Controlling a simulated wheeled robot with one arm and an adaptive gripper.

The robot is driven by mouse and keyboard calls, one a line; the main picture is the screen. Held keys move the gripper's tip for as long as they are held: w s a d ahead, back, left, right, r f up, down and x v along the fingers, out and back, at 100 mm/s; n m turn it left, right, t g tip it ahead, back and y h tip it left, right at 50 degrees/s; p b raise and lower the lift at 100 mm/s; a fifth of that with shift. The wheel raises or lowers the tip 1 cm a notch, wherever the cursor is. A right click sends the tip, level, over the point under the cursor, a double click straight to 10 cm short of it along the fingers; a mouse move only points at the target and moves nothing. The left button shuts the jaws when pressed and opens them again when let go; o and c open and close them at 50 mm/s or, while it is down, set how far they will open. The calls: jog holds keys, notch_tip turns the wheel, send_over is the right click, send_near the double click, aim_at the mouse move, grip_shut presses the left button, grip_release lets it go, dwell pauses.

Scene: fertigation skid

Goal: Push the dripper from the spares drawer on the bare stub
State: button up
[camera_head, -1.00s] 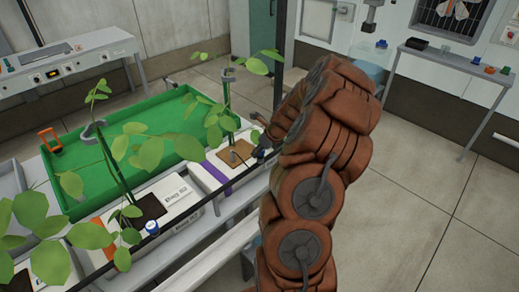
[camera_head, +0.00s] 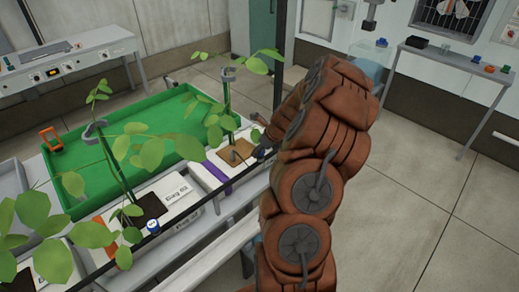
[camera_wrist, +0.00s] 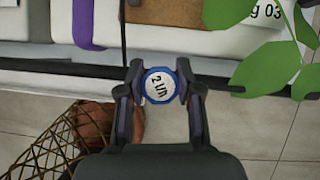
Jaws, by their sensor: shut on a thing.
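A round dripper (camera_wrist: 158,84) with a blue rim and a white face marked "2 l/h" sits between my fingertips in the wrist view. My gripper (camera_wrist: 159,86) is shut on it from both sides. The dripper overlaps the near edge of the black pipe (camera_wrist: 60,68) in that view. I cannot tell if it touches the pipe; the stub is hidden. In the head view my gripper (camera_head: 263,147) is small and partly hidden by my arm, close to the pipe beside the white slab with the purple band. Another blue-and-white dripper (camera_head: 152,226) sits further left on the pipe.
Leafy plants stand in white slabs (camera_head: 181,205); leaves (camera_wrist: 268,65) reach near my gripper at right in the wrist view. A green tray (camera_head: 90,180) lies behind. A tan mesh shape (camera_wrist: 40,145) is at lower left. Open floor (camera_head: 420,200) lies to the right.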

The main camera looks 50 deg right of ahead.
jog(key=shift+f+p, duration=0.65)
jog(key=shift+p, duration=0.05)
dwell(1.9)
jog(key=o, duration=0.7)
jog(key=shift+c, duration=0.2)
jog(key=shift+r+p, duration=1.85)
jog(key=shift+r, duration=0.4)
jog(key=o, duration=0.6)
jog(key=shift+c, duration=0.2)
jog(key=shift+r, duration=0.15)
